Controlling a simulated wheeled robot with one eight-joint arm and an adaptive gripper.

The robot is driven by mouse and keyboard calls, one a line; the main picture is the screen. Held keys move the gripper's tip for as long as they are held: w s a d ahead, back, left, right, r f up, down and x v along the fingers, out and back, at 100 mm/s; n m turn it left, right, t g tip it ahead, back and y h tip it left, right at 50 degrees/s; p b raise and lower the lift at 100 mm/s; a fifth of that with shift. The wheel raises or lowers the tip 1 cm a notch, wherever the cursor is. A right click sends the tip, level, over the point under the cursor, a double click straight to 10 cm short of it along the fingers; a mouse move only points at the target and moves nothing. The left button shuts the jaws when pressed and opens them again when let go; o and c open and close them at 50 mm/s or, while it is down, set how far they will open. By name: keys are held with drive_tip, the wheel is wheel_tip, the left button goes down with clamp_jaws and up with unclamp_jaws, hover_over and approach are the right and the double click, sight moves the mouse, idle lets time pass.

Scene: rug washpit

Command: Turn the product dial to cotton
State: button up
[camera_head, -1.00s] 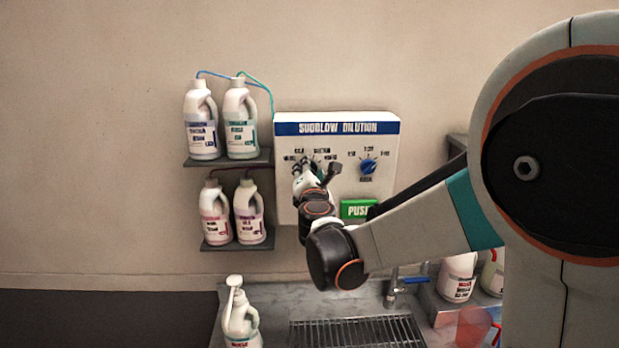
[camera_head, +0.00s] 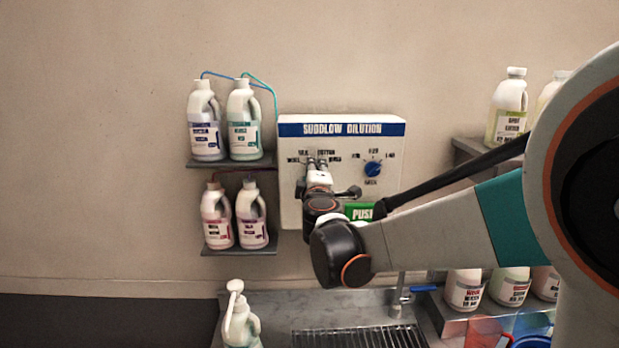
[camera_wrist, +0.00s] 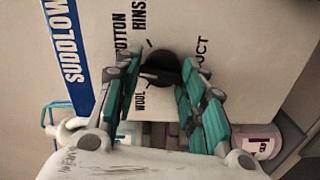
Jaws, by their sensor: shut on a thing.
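The dilution panel (camera_head: 293,211) is a white box with a blue band on the wall. Its product dial (camera_wrist: 160,64) is a dark round knob, seen between my fingertips in the wrist view. My gripper (camera_head: 316,164) is shut on this dial and hides most of it in the head view. In the wrist view my gripper (camera_wrist: 160,74) has one green-padded finger on each side of the knob. Cotton, rinse and wool labels show around the dial; silk shows in the head view. I cannot tell which label the pointer faces.
A blue dial (camera_head: 373,169) sits right of the product dial. A green push button (camera_head: 360,212) is below, partly behind my arm. Bottles stand on shelves (camera_head: 231,161) at left and at right. A sink with a grate (camera_head: 355,335) and a pump bottle (camera_head: 240,328) are below.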

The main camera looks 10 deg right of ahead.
drive_tip(key=shift+m, duration=0.9)
drive_tip(key=o, duration=1.1)
drive_tip(key=shift+c, duration=0.2)
drive_tip(key=shift+s, duration=0.15)
drive_tip(key=s+a, duration=0.2)
drive_tip(key=s, duration=0.9)
drive_tip(key=shift+s, duration=0.35)
drive_tip(key=shift+a, duration=0.1)
